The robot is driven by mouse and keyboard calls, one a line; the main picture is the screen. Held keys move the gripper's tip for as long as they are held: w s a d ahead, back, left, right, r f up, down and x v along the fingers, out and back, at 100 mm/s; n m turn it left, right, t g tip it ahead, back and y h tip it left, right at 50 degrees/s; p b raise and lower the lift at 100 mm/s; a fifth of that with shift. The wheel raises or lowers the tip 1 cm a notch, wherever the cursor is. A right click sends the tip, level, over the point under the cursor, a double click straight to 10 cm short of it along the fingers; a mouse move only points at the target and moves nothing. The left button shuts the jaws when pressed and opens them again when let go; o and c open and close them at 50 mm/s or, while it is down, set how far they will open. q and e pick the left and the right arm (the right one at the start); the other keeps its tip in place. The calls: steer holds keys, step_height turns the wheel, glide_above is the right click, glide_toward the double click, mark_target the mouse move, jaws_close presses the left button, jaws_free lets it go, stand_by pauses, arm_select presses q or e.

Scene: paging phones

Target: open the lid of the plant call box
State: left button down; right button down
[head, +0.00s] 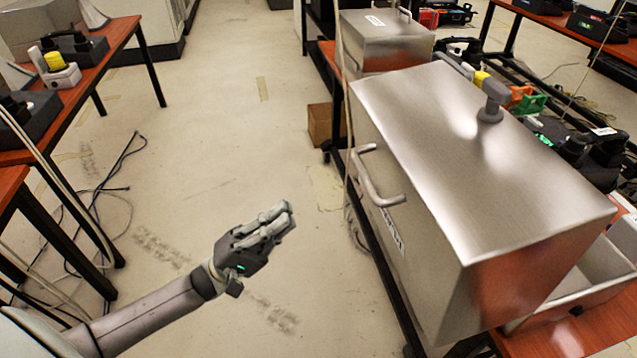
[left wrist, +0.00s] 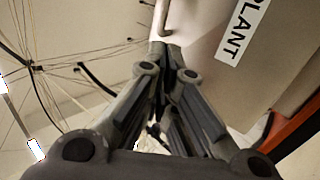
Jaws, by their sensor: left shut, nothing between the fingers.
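The plant call box (head: 430,225) is a large brushed-metal box on the right in the head view, with a flat lid (head: 465,150) that is closed. A curved metal handle (head: 378,185) is on its side facing the aisle, above a partly seen label (head: 392,232). In the left wrist view the label (left wrist: 242,32) reads PLANT, and the handle (left wrist: 164,18) shows at the top, just beyond the fingertips. My left gripper (head: 290,212) is shut and empty, left of the box and apart from it in the head view; its fingers also fill the left wrist view (left wrist: 164,52). My right gripper is out of view.
Another metal box (head: 385,45) stands behind on the same row. Wooden tables with devices (head: 60,75) line the left. Cables (head: 95,195) lie on the floor there. The aisle floor (head: 230,120) is mostly clear.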

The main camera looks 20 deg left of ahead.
arm_select(q)
steer(key=p, duration=0.4)
glide_toward(395, 121)
steer(key=a+f, duration=0.1)
steer(key=shift+s+d, duration=0.2)
steer(key=shift+r, duration=0.15)
steer(key=w+d+r+y+p, duration=0.1)
steer(key=d+r+p, duration=0.1)
steer(key=p, duration=0.3)
steer(key=w+d+r+g+y+p, duration=0.1)
steer(key=d+r+p, duration=0.1)
steer(key=r+p, duration=0.2)
steer(key=w+d+r+g+y+p, duration=0.1)
steer(key=w+d+r+p, duration=0.1)
steer(key=p, duration=0.4)
steer(key=shift+w+r, duration=0.1)
steer(key=shift+r, duration=0.45)
steer(key=shift+w+d+y+p, duration=0.2)
steer(key=shift+d+y+p, duration=0.15)
steer(key=shift+p, duration=0.15)
steer(key=shift+f, duration=0.1)
